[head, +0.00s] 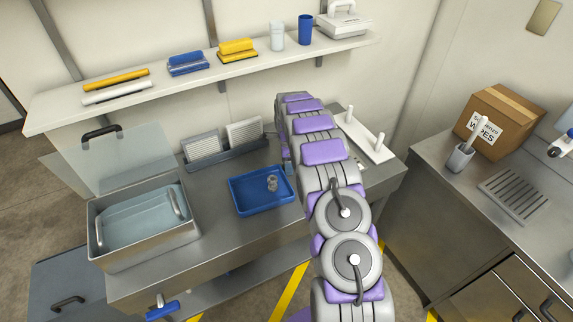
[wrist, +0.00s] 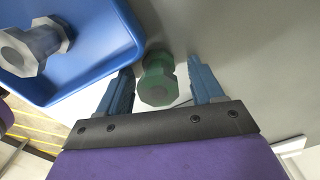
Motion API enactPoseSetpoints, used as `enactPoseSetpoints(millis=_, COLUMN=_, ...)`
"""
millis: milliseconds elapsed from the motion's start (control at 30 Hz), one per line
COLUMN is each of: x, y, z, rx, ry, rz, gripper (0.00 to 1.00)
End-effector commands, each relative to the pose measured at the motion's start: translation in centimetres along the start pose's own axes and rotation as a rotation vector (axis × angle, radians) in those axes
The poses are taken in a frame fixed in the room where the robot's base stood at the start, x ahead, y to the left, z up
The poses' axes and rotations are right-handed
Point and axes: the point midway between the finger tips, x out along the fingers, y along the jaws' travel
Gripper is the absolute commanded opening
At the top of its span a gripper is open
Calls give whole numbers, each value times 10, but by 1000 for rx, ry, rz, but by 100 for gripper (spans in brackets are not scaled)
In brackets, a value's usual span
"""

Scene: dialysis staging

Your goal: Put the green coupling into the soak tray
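The green coupling (wrist: 158,80) shows in the wrist view, just outside the rim of a blue tray. My gripper (wrist: 160,66) is open, with one blue finger on each side of the coupling and a visible gap on both sides. In the head view my arm hides the coupling and most of the gripper. The blue tray (head: 240,207) lies on the steel counter and also shows in the wrist view (wrist: 108,75). A steel bath (head: 150,250) with pale blue contents and a raised clear lid stands at left. I cannot tell which of these is the soak tray.
A grey coupling (head: 272,184) is in the blue tray. Grey slotted racks (head: 222,150) stand behind it. A white peg stand (head: 365,138) is right of my arm. A wall shelf (head: 205,83) hangs above. Bare counter (head: 215,235) lies between bath and tray.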

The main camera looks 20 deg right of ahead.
Motion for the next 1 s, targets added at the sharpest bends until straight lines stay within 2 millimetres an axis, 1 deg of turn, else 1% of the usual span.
enactPoseSetpoints(millis=33, x=0, y=0, z=0, rx=0, ry=0, rz=0, gripper=62)
enactPoseSetpoints(millis=67, x=0, y=0, z=0, rx=0, ry=0, rz=0, gripper=59)
enactPoseSetpoints(millis=500, x=0, y=0, z=0, rx=0, ry=0, rz=0, gripper=16)
enactPoseSetpoints(millis=567, x=0, y=0, z=0, rx=0, ry=0, rz=0, gripper=12)
enactPoseSetpoints(millis=600, x=0, y=0, z=0, rx=0, ry=0, rz=0, gripper=7)
enactPoseSetpoints(millis=833, x=-2, y=0, z=0, rx=0, ry=0, rz=-1, gripper=7)
enactPoseSetpoints(millis=933, x=-9, y=-1, z=0, rx=0, ry=0, rz=-2, gripper=7)
enactPoseSetpoints(millis=1000, x=-17, y=-1, z=0, rx=1, ry=0, rz=-3, gripper=7)
